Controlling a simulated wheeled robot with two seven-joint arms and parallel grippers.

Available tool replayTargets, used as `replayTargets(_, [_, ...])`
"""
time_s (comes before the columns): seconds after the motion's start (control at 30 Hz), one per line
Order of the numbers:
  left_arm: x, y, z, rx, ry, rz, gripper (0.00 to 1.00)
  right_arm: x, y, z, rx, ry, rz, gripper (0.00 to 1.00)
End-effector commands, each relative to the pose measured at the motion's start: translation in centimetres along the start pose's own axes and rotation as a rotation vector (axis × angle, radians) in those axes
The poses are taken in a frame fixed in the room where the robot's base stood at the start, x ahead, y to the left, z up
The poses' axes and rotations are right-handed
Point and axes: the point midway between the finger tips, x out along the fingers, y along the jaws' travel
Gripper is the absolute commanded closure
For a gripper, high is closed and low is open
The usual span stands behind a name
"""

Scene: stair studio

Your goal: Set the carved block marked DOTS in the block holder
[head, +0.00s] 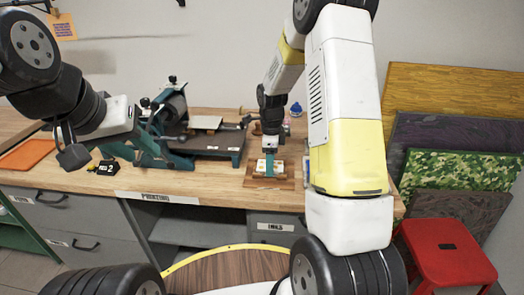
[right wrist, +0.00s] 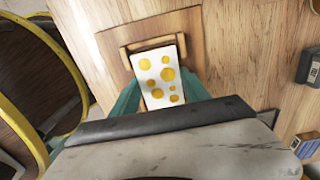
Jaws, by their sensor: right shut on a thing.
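The carved block (right wrist: 158,73), white with several yellow dots, is between the teal fingers of my right gripper (right wrist: 160,94) in the right wrist view. My right gripper (head: 268,166) is shut on it, low over the workbench in the head view. The wooden block holder (right wrist: 128,53) is a tray with a raised rail around the block's far end. The block lies over or in the holder; whether it rests on the holder's floor I cannot tell. The holder (head: 256,184) sits near the bench's front edge. My left gripper (head: 72,156) hangs at the left, away from the block; its fingers are unclear.
A teal printing press (head: 175,125) stands on the bench (head: 215,186) left of the holder. A black number 2 marker (head: 107,167) and an orange tray (head: 27,153) are further left. A red stool (head: 445,250) and leaning boards (head: 455,130) are at the right.

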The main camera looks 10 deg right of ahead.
Motion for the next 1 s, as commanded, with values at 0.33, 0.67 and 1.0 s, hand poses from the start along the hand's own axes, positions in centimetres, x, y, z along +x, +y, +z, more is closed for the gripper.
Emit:
replayTargets(0.33, [0.0,0.0,0.0,0.0,0.0,0.0,0.64,0.12,-0.01,0.01,0.0,0.0,0.0,0.89])
replayTargets(0.67, [0.0,0.0,0.0,0.0,0.0,0.0,0.64,0.12,-0.01,0.01,0.0,0.0,0.0,0.21])
replayTargets(1.0, [0.0,0.0,0.0,0.0,0.0,0.0,0.64,-0.79,-0.08,0.04,0.0,-0.001,-0.002,0.21])
